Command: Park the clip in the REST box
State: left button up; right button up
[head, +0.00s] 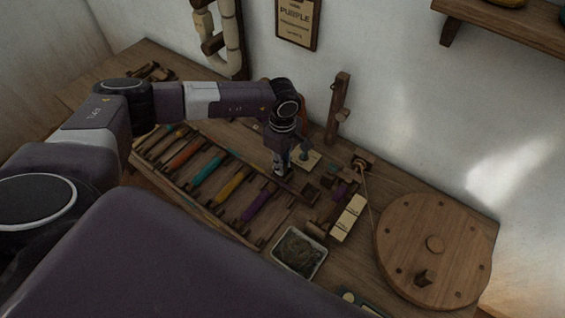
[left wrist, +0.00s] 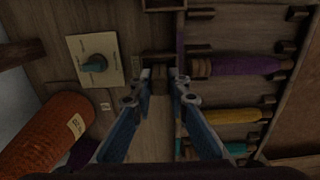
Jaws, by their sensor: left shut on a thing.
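My left gripper (head: 281,172) points down at the bench, just beyond the row of coloured bobbins. In the left wrist view my left gripper (left wrist: 160,76) is shut on a small brown wooden piece, seemingly the clip (left wrist: 159,86). A small dark wooden box frame (left wrist: 158,56) lies just beyond the fingertips. I cannot read a REST label on it, nor tell the clip's height above the bench. In the head view the clip is too small to make out. My right gripper is not in view.
A cream plate with a teal knob (left wrist: 94,63) lies beside the gripper, and an orange spool (left wrist: 45,135) is close by. Purple (head: 258,201) and yellow bobbins sit in a rack. A tray (head: 299,254) and a large wooden wheel (head: 434,245) stand to the right.

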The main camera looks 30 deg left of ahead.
pick_arm(q)
jog(key=shift+f, duration=0.1)
dwell(0.3)
jog(key=o, duration=1.2)
jog(key=shift+o, duration=0.2)
jog(key=shift+r+p, duration=2.6)
jog(key=shift+r, duration=1.45)
jog(key=shift+f, duration=0.1)
